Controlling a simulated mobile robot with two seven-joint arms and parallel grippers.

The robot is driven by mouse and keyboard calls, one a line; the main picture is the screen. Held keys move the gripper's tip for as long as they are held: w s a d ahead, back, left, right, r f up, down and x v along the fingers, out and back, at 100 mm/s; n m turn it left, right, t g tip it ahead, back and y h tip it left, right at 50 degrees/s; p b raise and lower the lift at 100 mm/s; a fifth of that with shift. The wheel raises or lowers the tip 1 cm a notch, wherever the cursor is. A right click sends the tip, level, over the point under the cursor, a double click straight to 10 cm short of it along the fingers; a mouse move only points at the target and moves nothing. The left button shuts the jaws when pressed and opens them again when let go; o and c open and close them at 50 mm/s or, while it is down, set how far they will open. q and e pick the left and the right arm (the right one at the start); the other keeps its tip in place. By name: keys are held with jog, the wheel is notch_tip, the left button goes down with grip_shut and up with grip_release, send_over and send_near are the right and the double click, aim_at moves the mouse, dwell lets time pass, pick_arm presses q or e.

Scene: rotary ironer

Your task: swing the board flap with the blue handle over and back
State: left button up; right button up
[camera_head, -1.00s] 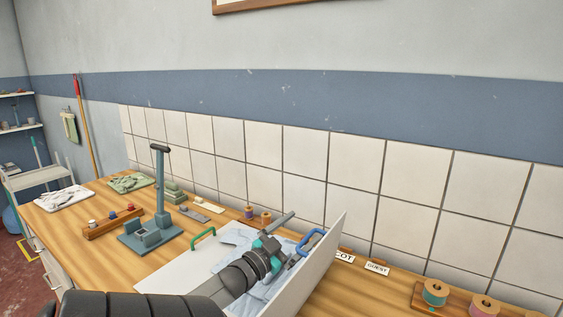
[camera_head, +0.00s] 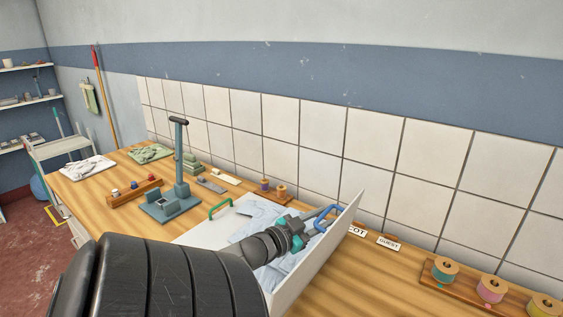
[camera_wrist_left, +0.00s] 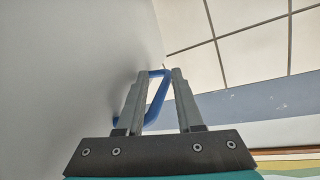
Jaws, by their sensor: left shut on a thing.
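The white board flap (camera_head: 325,256) stands steeply tilted up at the right side of the white folding board (camera_head: 192,237). Its blue handle (camera_head: 327,212) is near the flap's upper edge. My left gripper (camera_head: 317,221) is shut on the blue handle. In the left wrist view the handle (camera_wrist_left: 155,105) passes between the two fingers (camera_wrist_left: 157,76), with the pale flap (camera_wrist_left: 70,70) at left. A light blue cloth (camera_head: 258,212) lies on the board, partly hidden by my left arm. My right gripper is not in view.
A green handle (camera_head: 220,208) is on the board's far left part. A blue-grey stand (camera_head: 181,165) rises behind it. A tiled wall borders the wooden table.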

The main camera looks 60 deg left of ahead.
pick_arm(q)
jog(key=s+d+f+p, duration=0.1)
jog(key=s+d+p, duration=0.1)
jog(key=s, duration=0.6)
jog(key=s+d+f+p, duration=0.1)
jog(key=s+d+f, duration=0.1)
jog(key=s, duration=0.6)
jog(key=shift+s+f+p, duration=0.15)
jog(key=shift+f+p, duration=0.15)
jog(key=shift+p, duration=0.05)
dwell(0.6)
dwell(0.5)
